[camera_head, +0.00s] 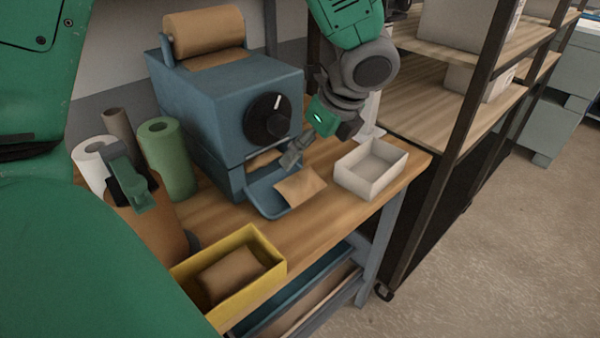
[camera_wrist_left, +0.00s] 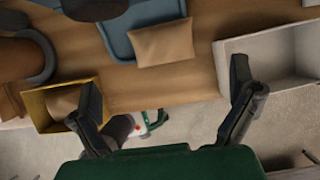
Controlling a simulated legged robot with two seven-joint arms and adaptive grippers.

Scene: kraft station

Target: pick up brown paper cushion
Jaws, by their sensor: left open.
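A brown paper cushion (camera_head: 300,187) lies tilted on the blue outlet tray (camera_head: 262,200) of the blue dispensing machine (camera_head: 215,105). It also shows in the left wrist view (camera_wrist_left: 163,43), partly over the tray's edge. My left gripper (camera_head: 292,158) is just above and behind the cushion in the head view. In the left wrist view its two fingers (camera_wrist_left: 162,78) are spread wide with nothing between them, and the cushion is beyond the gap. My right gripper is not seen.
A white open box (camera_head: 371,170) stands right of the tray. A yellow bin (camera_head: 266,254) at the front holds another brown piece (camera_head: 230,274). Paper rolls (camera_head: 166,160) stand at left. Shelving (camera_head: 440,110) rises at right. Bare wooden table lies in front of the tray.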

